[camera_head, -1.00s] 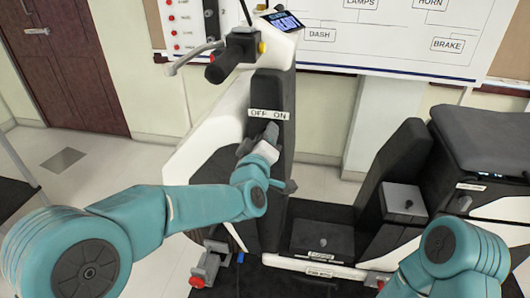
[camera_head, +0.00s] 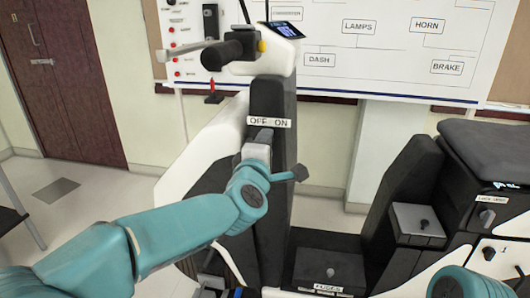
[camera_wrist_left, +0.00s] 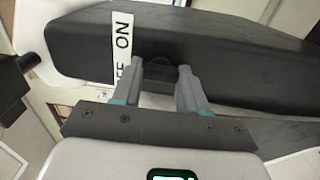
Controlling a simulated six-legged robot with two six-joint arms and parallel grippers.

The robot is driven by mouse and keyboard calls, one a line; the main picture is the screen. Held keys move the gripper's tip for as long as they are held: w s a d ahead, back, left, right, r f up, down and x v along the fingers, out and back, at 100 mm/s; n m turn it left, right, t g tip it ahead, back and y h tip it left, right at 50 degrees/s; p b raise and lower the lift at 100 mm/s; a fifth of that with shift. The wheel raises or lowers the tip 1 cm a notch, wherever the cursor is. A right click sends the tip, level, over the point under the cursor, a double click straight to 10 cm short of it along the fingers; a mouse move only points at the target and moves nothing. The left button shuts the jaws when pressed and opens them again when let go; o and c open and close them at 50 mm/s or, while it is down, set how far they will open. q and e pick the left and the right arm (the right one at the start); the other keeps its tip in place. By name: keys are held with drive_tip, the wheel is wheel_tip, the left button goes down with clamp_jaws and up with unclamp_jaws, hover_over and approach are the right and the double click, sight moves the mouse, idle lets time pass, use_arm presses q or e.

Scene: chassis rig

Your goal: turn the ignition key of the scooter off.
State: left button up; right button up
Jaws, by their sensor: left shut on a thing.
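The scooter (camera_head: 270,95) stands in front of me, with a dark front panel and white side shields. A white OFF ON label (camera_head: 269,122) is on the panel, with OFF at left and ON at right. My left gripper (camera_head: 262,136) is just below the label, against the panel. In the left wrist view, the label (camera_wrist_left: 122,48) lies beside the gripper (camera_wrist_left: 172,72), whose fingers are shut on a small dark piece, the ignition key (camera_wrist_left: 159,68). The key is mostly hidden by the fingers, and I cannot tell which way it points. My right gripper is out of view.
The handlebar grip (camera_head: 222,54) and a brake lever (camera_head: 183,51) stick out above left. A diagram board (camera_head: 385,50) hangs behind.

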use_arm(q)
drive_tip(key=shift+r, duration=0.1)
idle(0.4)
drive_tip(key=o, duration=1.1)
drive_tip(key=shift+w, duration=0.1)
drive_tip(key=shift+c, duration=0.2)
drive_tip(key=s+a+b, duration=0.1)
drive_tip(key=s+a, duration=0.2)
drive_tip(key=s, duration=1.3)
drive_tip(key=shift+s+a, duration=0.1)
